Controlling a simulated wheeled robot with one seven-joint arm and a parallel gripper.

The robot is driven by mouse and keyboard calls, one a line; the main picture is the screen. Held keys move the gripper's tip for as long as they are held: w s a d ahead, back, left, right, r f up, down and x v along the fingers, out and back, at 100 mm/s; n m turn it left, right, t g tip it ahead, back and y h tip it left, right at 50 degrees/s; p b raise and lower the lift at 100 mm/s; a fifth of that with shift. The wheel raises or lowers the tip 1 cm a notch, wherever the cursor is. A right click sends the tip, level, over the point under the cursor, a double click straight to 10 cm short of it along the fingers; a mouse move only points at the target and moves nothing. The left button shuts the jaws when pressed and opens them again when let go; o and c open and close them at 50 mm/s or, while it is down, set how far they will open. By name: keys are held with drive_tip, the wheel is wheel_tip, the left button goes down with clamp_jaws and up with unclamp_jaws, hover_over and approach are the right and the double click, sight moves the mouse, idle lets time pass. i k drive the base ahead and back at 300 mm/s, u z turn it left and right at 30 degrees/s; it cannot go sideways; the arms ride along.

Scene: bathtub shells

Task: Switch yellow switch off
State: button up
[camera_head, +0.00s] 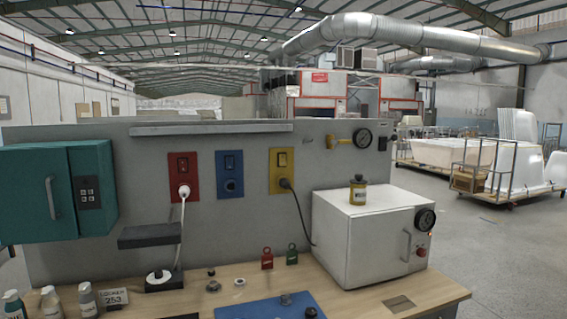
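The yellow switch (282,160) sits at the top of a yellow plate (273,181) on the grey upright panel. It is a dark rocker; its on or off position is too small to tell. A black plug sits in the lower part of the yellow plate, and a dark cable (298,214) runs from it down toward the white oven-like box. My gripper is not in view.
Red (183,177) and blue (230,174) switch plates are left of the yellow one. The white box (350,235), with a small jar (358,191) on top, stands below right. A teal cabinet (35,195) and dark shelf (150,236) are left. Bottles, padlocks and a blue mat (262,309) occupy the bench.

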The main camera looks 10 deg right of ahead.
sight(282, 162)
drive_tip(key=z, duration=0.8)
drive_tip(key=i, duration=0.9)
drive_tip(key=z, duration=0.05)
